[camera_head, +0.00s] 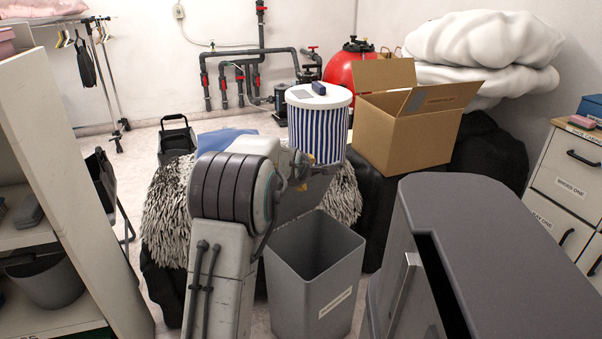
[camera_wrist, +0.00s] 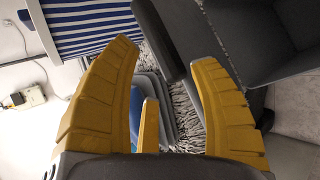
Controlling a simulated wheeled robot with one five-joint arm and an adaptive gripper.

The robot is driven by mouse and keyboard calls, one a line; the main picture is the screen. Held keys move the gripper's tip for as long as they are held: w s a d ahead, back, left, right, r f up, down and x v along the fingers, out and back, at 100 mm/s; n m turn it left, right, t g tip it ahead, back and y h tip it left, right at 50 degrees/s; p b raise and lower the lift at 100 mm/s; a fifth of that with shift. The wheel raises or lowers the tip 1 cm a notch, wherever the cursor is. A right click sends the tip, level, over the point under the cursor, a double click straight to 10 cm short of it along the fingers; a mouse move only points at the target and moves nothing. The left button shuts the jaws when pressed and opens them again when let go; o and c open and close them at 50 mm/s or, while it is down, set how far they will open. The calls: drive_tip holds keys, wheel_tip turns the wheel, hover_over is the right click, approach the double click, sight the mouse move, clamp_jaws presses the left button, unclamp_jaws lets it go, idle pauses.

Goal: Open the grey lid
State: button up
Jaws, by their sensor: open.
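My gripper (camera_head: 302,186) is left of this unit, above the open grey bin, and mostly hidden behind my arm in the head view. In the wrist view its yellow fingers (camera_wrist: 165,55) are spread apart, with nothing held. A dark bar (camera_wrist: 160,40) shows between and beyond the fingertips. Grey panels fill the upper right there; I cannot tell whether they belong to the lid's unit.
An open grey bin (camera_head: 290,275) stands on the floor below my gripper. A blue-striped drum (camera_head: 316,130) and an open cardboard box (camera_head: 400,135) stand just behind. A shaggy black-and-white cover (camera_head: 168,215) lies beside my arm. White shelves (camera_head: 70,170) stand at the left.

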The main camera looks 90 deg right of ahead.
drive_tip(key=s+v, duration=0.1)
drive_tip(key=v, duration=0.7)
drive_tip(key=shift+w+a+r, duration=0.25)
drive_tip(key=shift+w+a, duration=0.15)
drive_tip(key=shift+w, duration=0.15)
